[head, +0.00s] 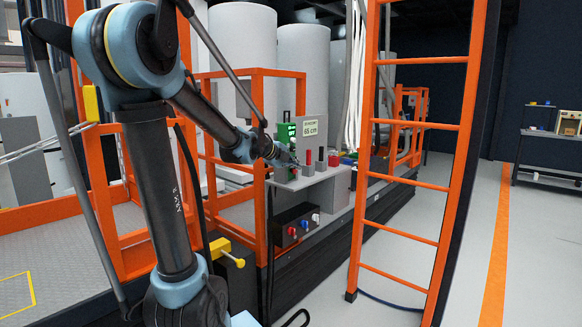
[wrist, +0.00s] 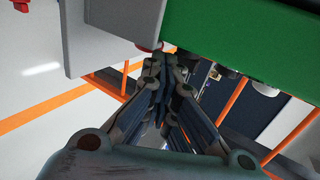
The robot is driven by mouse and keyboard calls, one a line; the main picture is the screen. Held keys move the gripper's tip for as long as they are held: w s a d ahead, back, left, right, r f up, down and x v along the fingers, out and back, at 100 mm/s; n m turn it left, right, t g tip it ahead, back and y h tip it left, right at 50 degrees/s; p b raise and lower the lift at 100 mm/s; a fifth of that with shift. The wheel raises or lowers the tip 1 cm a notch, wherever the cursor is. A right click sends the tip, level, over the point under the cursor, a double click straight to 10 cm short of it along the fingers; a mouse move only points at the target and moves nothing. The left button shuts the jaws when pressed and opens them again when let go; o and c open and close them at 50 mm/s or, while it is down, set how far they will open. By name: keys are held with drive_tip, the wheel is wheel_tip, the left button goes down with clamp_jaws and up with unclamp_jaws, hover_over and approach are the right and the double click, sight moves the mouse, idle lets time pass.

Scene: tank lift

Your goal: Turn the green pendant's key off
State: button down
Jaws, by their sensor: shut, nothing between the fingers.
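The green pendant (head: 285,134) stands upright on the light grey ledge, beside the "65 cm" sign, in the head view. In the wrist view its green body (wrist: 245,38) fills the upper right, close to my fingers. My gripper (head: 292,164) is just in front of and below the green pendant in the head view. In the wrist view my gripper (wrist: 163,68) is shut with nothing between its fingers, its tips near the pendant's lower left edge. I cannot tell whether they touch it. I cannot make out the key clearly in either view.
Grey blocks with a red part (head: 308,159) stand right of my gripper on the ledge (head: 325,176). A black box with coloured knobs (head: 297,226) is below. An orange ladder (head: 412,125) and orange railing (head: 258,170) flank the area.

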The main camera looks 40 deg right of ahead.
drive_tip(key=shift+d+r, duration=0.1)
drive_tip(key=shift+d, duration=0.1)
idle(0.4)
drive_tip(key=shift+r, duration=0.25)
drive_tip(key=s+a, duration=0.2)
drive_tip(key=a, duration=1.1)
drive_tip(key=shift+a+f, duration=0.2)
drive_tip(key=shift+f, duration=0.1)
